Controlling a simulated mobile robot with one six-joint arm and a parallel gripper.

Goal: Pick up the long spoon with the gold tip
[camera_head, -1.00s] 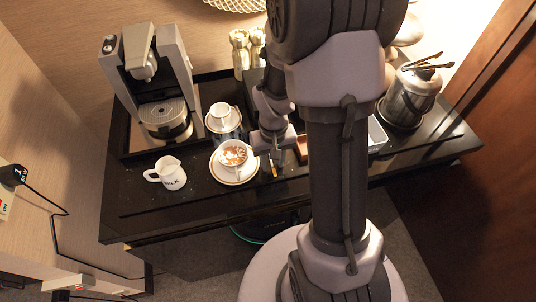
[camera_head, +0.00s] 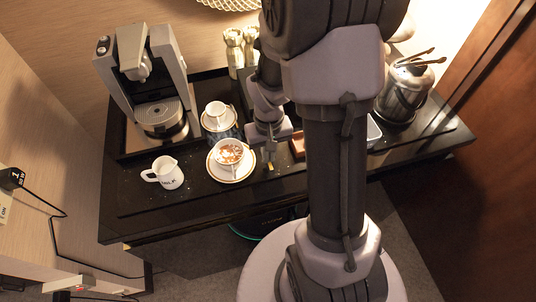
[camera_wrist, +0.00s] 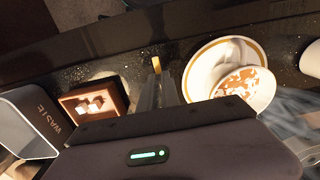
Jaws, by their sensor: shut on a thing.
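My gripper (camera_wrist: 158,92) points down beside the cappuccino saucer in the wrist view, its fingers close together. It is shut on the long spoon, whose gold tip (camera_wrist: 156,64) shows just past the fingertips. The rest of the spoon is hidden by the fingers. In the head view my gripper (camera_head: 271,153) is just right of the saucer, with the small gold tip (camera_head: 271,167) below it. I cannot tell whether the spoon touches the counter.
A cappuccino cup (camera_head: 229,152) stands on a gold-rimmed saucer close to my gripper. A brown box with white cubes (camera_wrist: 95,104) and a bin marked WASTE (camera_wrist: 32,130) are on the other side. A milk jug (camera_head: 167,174) and coffee machine (camera_head: 160,112) stand left.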

